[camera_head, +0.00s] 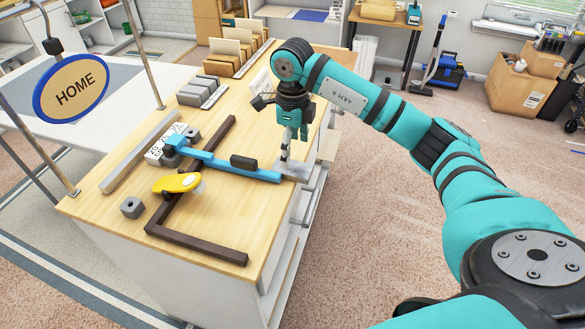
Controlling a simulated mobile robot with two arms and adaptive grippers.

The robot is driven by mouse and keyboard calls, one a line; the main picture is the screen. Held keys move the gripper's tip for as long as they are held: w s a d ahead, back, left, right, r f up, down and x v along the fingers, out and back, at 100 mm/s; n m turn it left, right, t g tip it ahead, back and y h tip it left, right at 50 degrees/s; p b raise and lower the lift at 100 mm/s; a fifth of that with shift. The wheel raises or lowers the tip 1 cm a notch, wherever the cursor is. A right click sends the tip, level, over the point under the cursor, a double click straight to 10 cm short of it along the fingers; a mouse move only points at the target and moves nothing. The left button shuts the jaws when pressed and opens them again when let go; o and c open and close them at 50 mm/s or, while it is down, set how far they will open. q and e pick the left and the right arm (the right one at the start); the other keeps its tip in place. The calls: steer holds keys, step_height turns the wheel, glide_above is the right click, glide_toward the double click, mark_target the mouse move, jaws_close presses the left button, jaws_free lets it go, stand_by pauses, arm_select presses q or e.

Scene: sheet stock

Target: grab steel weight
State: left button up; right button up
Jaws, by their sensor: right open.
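A small grey steel weight (132,207), a cube with a dark round mark on top, sits near the left front of the wooden tabletop. A similar grey block (193,134) stands beside a white dotted block. My right gripper (288,157) is open and points down near the table's right edge, well to the right of both. Its fingertips are close to a pale grey piece at the end of the blue bar; whether they touch it, I cannot tell. My left gripper is not in view.
The blue bar (225,163) lies across the table. A dark angled frame (197,243) and a yellow-handled tool (177,183) lie at the front. A grey strip (140,152) is at the left. Upright file holders (228,62) and grey blocks (202,91) stand at the back.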

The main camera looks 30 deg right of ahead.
mark_target(292, 167)
steer(key=shift+w+f+p, duration=0.15)
steer(key=shift+f+p, duration=0.55)
steer(key=shift+f, duration=2.5)
jaws_close()
steer(key=shift+w+d+r, duration=0.1)
